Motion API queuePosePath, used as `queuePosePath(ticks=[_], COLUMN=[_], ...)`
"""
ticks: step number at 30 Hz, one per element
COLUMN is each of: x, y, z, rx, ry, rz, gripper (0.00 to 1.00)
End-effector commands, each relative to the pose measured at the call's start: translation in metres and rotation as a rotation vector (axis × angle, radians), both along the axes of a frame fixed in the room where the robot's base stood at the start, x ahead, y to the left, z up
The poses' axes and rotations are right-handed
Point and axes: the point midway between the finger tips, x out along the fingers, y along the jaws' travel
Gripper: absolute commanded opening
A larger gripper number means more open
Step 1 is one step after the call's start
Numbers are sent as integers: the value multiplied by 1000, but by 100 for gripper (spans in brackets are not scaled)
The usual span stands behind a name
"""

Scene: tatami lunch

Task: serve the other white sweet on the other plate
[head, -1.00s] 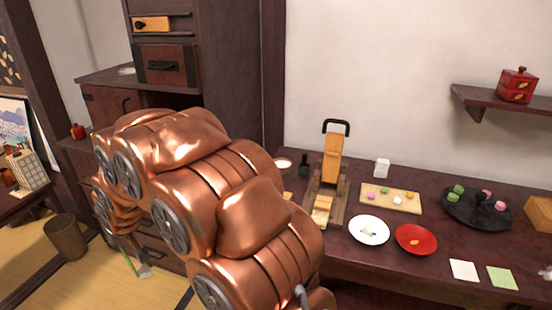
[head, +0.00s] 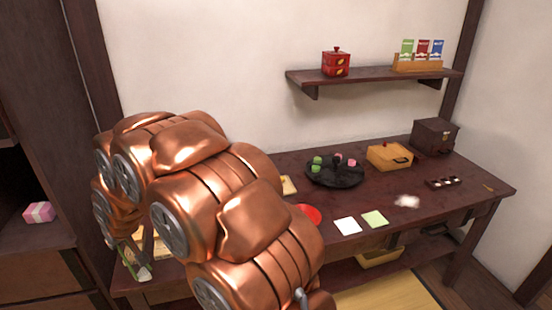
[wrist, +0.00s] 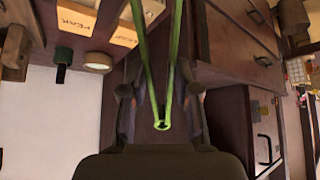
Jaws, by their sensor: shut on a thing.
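My gripper (wrist: 158,98) is shut on green bamboo-like tongs (wrist: 163,122), whose two arms spread apart toward the top of the wrist view. In the head view my arm covers much of the left side, and the gripper shows only partly at lower left. The red plate (head: 310,213) shows just right of my arm, partly covered by it. A corner of the pale sweets board (head: 289,185) shows behind the arm. The white plate and the white sweets are hidden in both current views.
A black dish (head: 333,176) with pink and green sweets stands on the dark table (head: 440,205). White (head: 347,226) and green paper squares (head: 374,219) lie near the front edge. A yellow box (head: 390,157) stands right. A dark bottle (wrist: 62,65) shows in the wrist view.

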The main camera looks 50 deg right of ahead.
Motion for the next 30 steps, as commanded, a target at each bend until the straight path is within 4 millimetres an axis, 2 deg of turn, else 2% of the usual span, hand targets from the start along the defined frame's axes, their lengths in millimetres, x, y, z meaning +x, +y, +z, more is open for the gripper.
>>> queuePosePath(ticks=[13, 17, 20, 23, 30], x=[0, 1, 3, 5, 2], y=[-1, -9, -24, -49, -130], z=[0, 1, 2, 5, 12], rx=[0, -1, -1, 0, -2], ry=[0, 0, -1, -3, 0], rz=[-1, -21, -60, -122, -334], gripper=[0, 0, 0, 0, 0])
